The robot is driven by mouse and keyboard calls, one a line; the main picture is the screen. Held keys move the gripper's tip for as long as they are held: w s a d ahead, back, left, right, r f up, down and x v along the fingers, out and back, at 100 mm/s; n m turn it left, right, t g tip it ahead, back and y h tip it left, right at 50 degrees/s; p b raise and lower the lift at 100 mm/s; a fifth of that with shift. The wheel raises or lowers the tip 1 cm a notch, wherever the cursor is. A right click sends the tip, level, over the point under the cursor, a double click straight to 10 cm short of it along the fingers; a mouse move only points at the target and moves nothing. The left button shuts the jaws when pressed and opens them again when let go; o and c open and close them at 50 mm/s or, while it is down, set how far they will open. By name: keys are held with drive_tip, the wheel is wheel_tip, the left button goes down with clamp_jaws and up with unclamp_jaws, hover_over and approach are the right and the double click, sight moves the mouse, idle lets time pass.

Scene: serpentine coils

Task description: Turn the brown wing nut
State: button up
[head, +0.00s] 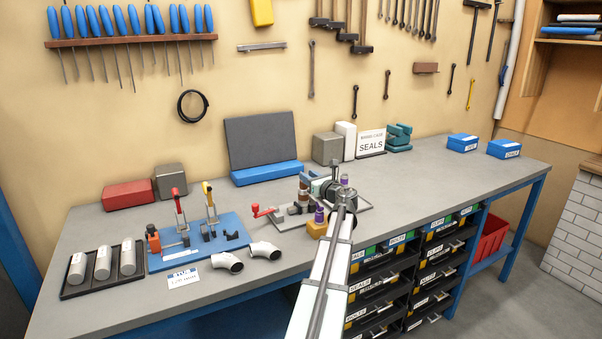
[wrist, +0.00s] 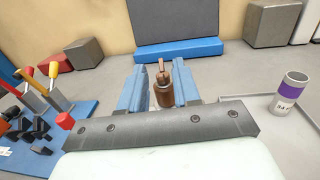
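The brown wing nut (wrist: 163,94) stands upright in the middle of the wrist view, with a thin upright wing (wrist: 161,71) on a round body. My gripper (wrist: 160,88) has its two blue fingers on either side of it. The fingers look apart, with a narrow gap at the left finger; whether the right finger touches the nut I cannot tell. The nut's lower end is hidden behind my gripper's dark front bar. In the head view my gripper (head: 312,184) is over the fixture on the bench, and my arm hides part of it.
A purple-banded cylinder (wrist: 290,91) stands to the right on a grey plate. Red-knobbed and yellow-handled clamps (head: 192,232) stand on a blue board at left. A red lever (head: 263,210) is close by my gripper.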

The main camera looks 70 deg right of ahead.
drive_tip(key=shift+x, duration=2.8)
drive_tip(key=shift+c, duration=0.2)
clamp_jaws()
